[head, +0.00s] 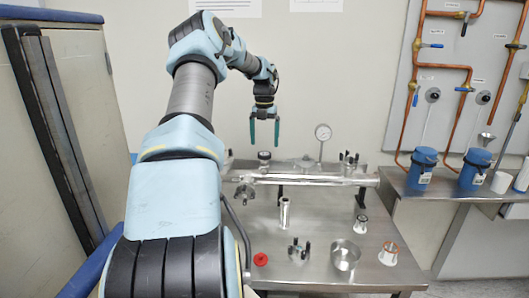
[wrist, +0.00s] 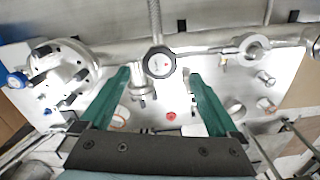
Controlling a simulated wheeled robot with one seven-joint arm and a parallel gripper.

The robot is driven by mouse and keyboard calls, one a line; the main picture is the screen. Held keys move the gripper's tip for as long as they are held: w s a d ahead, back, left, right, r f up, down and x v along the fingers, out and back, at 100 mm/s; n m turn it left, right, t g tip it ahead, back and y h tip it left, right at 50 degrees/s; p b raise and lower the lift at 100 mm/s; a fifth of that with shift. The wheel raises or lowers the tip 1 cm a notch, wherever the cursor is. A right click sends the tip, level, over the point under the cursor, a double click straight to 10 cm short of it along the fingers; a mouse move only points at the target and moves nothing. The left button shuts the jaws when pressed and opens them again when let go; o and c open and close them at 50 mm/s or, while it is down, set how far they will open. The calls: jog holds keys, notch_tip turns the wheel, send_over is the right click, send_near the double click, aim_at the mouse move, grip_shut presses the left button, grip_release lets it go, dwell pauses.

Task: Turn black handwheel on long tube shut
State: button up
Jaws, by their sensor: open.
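The long silver tube (head: 310,179) lies across the back of the metal bench. A black handwheel (head: 264,156) sits on top near its left end. In the wrist view the handwheel (wrist: 160,62) is a black ring with a pale centre, just beyond the fingertips and roughly centred between them. My gripper (head: 265,132) points down above the handwheel, its two green fingers spread, with a visible gap between the tips and the wheel. The wrist view shows the same open gripper (wrist: 160,76) with nothing held. The handwheel's underside is hidden.
The bench (head: 320,222) holds a steel bowl (head: 345,255), an upright metal tube (head: 284,212) and a red knob (head: 261,259). Blue canisters (head: 421,165) stand on the right shelf. A cabinet is at left.

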aim_at(264, 153)
notch_tip(264, 153, up, 6)
jog(key=b, duration=0.2)
jog(key=shift+r, duration=0.15)
